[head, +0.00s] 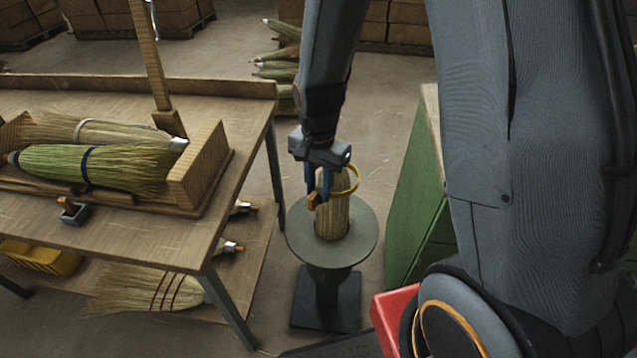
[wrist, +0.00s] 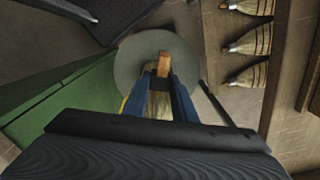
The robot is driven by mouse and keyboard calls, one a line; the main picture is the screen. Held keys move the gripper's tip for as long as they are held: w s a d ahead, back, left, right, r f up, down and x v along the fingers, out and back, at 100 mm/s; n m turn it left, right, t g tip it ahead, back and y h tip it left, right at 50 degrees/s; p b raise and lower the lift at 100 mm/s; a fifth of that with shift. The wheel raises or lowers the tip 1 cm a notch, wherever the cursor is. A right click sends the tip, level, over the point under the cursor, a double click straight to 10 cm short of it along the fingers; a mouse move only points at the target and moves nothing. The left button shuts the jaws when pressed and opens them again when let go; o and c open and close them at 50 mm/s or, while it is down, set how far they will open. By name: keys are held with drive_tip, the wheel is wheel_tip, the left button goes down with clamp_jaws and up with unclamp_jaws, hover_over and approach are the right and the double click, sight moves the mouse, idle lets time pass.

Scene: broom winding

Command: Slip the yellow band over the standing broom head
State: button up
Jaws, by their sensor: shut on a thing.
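The broom head (head: 332,220) is a straw bundle standing upright on a round grey-green stand (head: 365,235). The yellow band (head: 356,178) is a thin ring at the upper part of the broom head, reaching out to the right of my gripper. I cannot tell whether it encircles the straw or is just above it. My gripper (head: 318,198) points down at the broom head's top, its blue fingers shut. A small orange-brown piece shows at the fingertips. In the wrist view the fingers (wrist: 166,82) hide much of the straw (wrist: 158,104), and only a sliver of yellow shows.
A wooden workbench (head: 130,225) on the left carries a tray of brooms, with more brooms on its lower shelf. A green cabinet (head: 415,180) stands close to the right of the stand. A red box (head: 395,318) is at the front. Bare floor lies behind the stand.

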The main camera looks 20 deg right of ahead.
drive_tip(key=shift+f+b, duration=5.05)
drive_tip(key=shift+f, duration=4.6)
drive_tip(key=o, duration=1.1)
drive_tip(key=shift+r, duration=0.1)
drive_tip(key=shift+r, duration=3.8)
drive_tip(key=shift+r, duration=0.1)
